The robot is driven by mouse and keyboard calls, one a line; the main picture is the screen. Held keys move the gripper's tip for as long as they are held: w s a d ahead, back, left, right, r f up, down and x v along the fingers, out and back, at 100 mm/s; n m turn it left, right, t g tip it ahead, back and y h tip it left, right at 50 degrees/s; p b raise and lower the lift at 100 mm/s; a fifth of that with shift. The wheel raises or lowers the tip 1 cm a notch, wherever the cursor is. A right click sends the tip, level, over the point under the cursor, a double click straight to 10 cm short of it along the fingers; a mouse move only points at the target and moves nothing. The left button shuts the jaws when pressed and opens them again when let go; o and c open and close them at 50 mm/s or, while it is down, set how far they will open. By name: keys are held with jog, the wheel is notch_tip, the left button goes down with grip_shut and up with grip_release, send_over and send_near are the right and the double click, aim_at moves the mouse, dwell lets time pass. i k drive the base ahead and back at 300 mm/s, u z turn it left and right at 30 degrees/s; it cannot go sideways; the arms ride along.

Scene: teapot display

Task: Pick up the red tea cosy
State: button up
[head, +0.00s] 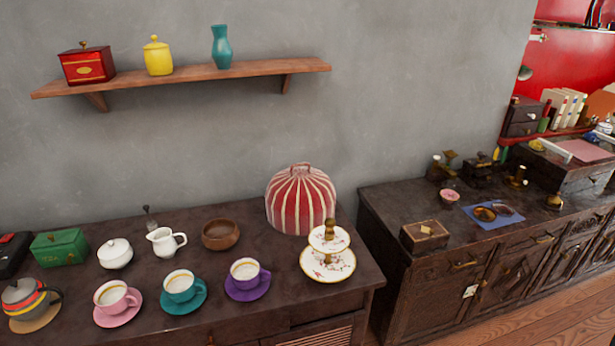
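The red tea cosy (301,203) is a dome with cream stripes and a small loop on top. It stands upright at the back right of the dark sideboard (225,300), close to the grey wall. A two-tier cake stand (328,262) with a gold stem stands in front of it and hides a little of its lower right side. Whether anything is under the cosy cannot be seen. My gripper is not in view.
A wooden bowl (220,235) is left of the cosy. A purple cup (246,273), other cups, a white jug (166,242) and a green box (59,247) fill the left. A shelf (185,79) hangs above. A second cabinet (400,270) stands right, across a gap.

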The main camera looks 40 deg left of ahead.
aim_at(299, 199)
jog(key=u, duration=0.95)
jog(key=i, duration=0.8)
jog(key=u, duration=0.7)
jog(key=i, duration=0.6)
